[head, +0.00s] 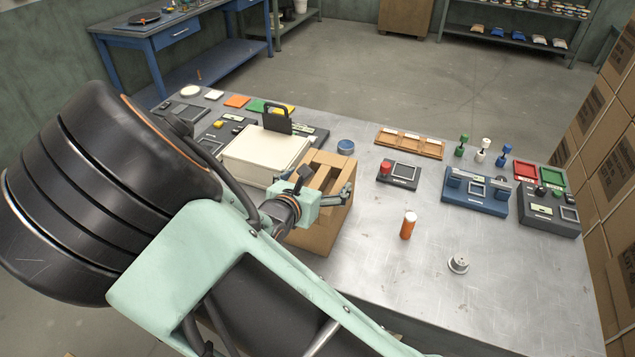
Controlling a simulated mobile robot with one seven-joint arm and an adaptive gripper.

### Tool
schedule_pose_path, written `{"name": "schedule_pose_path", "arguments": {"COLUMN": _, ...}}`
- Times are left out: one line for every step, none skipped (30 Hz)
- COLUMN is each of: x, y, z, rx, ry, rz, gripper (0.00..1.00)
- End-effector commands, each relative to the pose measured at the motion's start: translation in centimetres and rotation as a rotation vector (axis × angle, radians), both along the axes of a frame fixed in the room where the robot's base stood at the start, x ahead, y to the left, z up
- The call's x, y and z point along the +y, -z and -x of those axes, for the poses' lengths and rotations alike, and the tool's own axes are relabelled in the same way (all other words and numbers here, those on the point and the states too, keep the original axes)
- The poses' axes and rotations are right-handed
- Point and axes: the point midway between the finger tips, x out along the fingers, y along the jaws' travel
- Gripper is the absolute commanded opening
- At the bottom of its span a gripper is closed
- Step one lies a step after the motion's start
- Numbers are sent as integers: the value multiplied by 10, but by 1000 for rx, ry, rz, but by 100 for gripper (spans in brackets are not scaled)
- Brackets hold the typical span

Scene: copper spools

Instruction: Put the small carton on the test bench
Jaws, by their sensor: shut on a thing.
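The small carton (318,238) is brown cardboard with openings in its top, near the middle of the head view. My gripper (322,190) is shut on its upper part, with a dark finger on either side. The carton looks upright. The test bench (400,275) is a grey metal table. The carton overlaps its near left part in the picture. I cannot tell whether its base touches the bench top. My arm hides part of the bench's near edge.
A cream box (262,152) with a black handle stands close left of the carton. An orange cylinder (408,226) and a silver spool (458,264) stand to the right. The front right bench top is mostly clear.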

Motion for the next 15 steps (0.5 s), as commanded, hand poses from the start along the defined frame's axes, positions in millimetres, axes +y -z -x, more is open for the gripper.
{"name": "schedule_pose_path", "arguments": {"x": 0, "y": -3, "z": -1, "rx": -6, "ry": 2, "rz": 1, "gripper": 36}}
{"name": "schedule_pose_path", "arguments": {"x": 0, "y": -3, "z": -1, "rx": -6, "ry": 2, "rz": 1, "gripper": 36}}
{"name": "schedule_pose_path", "arguments": {"x": 0, "y": -3, "z": -1, "rx": -6, "ry": 2, "rz": 1, "gripper": 36}}
{"name": "schedule_pose_path", "arguments": {"x": 0, "y": -2, "z": -1, "rx": -5, "ry": 2, "rz": 1, "gripper": 36}}
{"name": "schedule_pose_path", "arguments": {"x": -1, "y": -1, "z": -1, "rx": -5, "ry": 2, "rz": 1, "gripper": 36}}
{"name": "schedule_pose_path", "arguments": {"x": -1, "y": 0, "z": -1, "rx": -5, "ry": 2, "rz": 1, "gripper": 36}}
{"name": "schedule_pose_path", "arguments": {"x": -1, "y": 1, "z": -1, "rx": -5, "ry": 2, "rz": 1, "gripper": 36}}
{"name": "schedule_pose_path", "arguments": {"x": 0, "y": 2, "z": 0, "rx": 0, "ry": 1, "rz": 0, "gripper": 96}}
{"name": "schedule_pose_path", "arguments": {"x": 0, "y": 2, "z": 0, "rx": 0, "ry": 1, "rz": 0, "gripper": 100}}
{"name": "schedule_pose_path", "arguments": {"x": 0, "y": 2, "z": 0, "rx": 0, "ry": 1, "rz": 0, "gripper": 100}}
{"name": "schedule_pose_path", "arguments": {"x": 0, "y": 2, "z": 0, "rx": 0, "ry": 1, "rz": 0, "gripper": 100}}
{"name": "schedule_pose_path", "arguments": {"x": 0, "y": 2, "z": 0, "rx": 0, "ry": 1, "rz": 0, "gripper": 100}}
{"name": "schedule_pose_path", "arguments": {"x": 0, "y": 2, "z": 0, "rx": 0, "ry": 1, "rz": 0, "gripper": 100}}
{"name": "schedule_pose_path", "arguments": {"x": 0, "y": 2, "z": 0, "rx": 0, "ry": 1, "rz": 0, "gripper": 100}}
{"name": "schedule_pose_path", "arguments": {"x": 0, "y": 2, "z": 0, "rx": 0, "ry": 1, "rz": 0, "gripper": 100}}
